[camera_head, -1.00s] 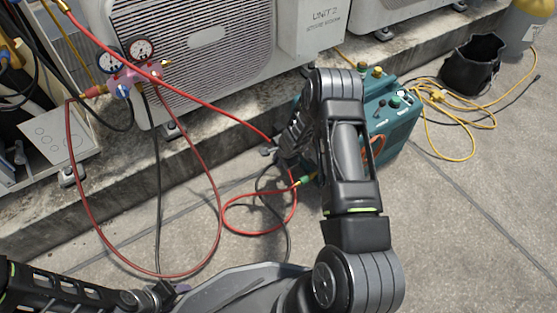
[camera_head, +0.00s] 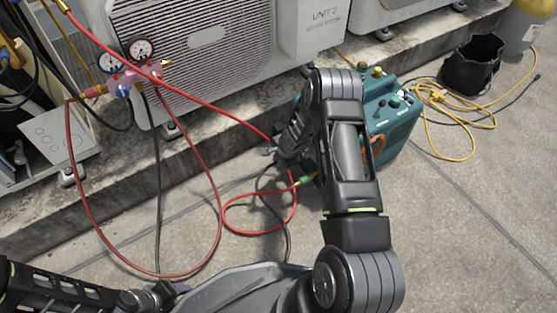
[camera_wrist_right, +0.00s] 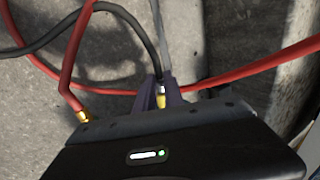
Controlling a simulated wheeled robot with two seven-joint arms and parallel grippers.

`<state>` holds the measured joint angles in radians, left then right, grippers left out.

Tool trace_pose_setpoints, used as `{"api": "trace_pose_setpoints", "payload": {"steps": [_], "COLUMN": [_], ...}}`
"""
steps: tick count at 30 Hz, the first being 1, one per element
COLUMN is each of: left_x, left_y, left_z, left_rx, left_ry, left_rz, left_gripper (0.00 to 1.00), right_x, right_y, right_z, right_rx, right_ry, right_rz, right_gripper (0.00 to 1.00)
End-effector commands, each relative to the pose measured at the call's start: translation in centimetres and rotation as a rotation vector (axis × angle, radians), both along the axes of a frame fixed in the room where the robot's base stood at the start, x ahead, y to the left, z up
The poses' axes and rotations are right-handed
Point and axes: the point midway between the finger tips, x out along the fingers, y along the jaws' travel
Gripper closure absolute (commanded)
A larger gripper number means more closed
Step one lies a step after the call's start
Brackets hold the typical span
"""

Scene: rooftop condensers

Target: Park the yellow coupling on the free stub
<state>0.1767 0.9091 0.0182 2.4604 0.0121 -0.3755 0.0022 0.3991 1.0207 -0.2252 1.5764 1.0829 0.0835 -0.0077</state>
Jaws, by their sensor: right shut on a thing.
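My right gripper (camera_wrist_right: 165,96) shows in the right wrist view, its purple fingers closed around a small yellow coupling (camera_wrist_right: 160,101). A dark hose leads up from the coupling. In the head view my right arm reaches down beside the teal pump unit (camera_head: 398,125) and hides its own fingers and the coupling. The gauge manifold (camera_head: 124,80) is at upper left, with two dials and hoses. I cannot make out which fitting is the free stub. My left gripper (camera_head: 172,291) is at the bottom left, small and partly cut off by my body; its jaws are unclear.
A red hose (camera_head: 217,195) loops over the paving. In the wrist view a brass-ended red hose (camera_wrist_right: 83,114) is close left of the gripper. A condenser (camera_head: 205,45) stands on the concrete ledge. A black bucket (camera_head: 472,66) and yellow cable (camera_head: 450,157) lie right. Paving at lower right is clear.

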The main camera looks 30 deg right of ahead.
Motion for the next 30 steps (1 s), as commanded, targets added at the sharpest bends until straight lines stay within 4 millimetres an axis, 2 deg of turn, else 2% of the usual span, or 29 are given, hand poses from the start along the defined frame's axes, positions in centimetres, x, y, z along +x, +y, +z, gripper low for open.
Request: {"api": "trace_pose_setpoints", "payload": {"steps": [30], "left_x": [0.0], "left_y": [0.0], "left_z": [-0.22], "left_rx": [0.0], "left_ry": [0.0], "left_rz": [0.0], "left_gripper": [0.48], "right_x": [-0.01], "right_y": [0.75], "right_z": [-0.04], "right_rx": [0.002], "right_ry": [0.001], "right_rz": [0.001], "right_gripper": [1.0]}}
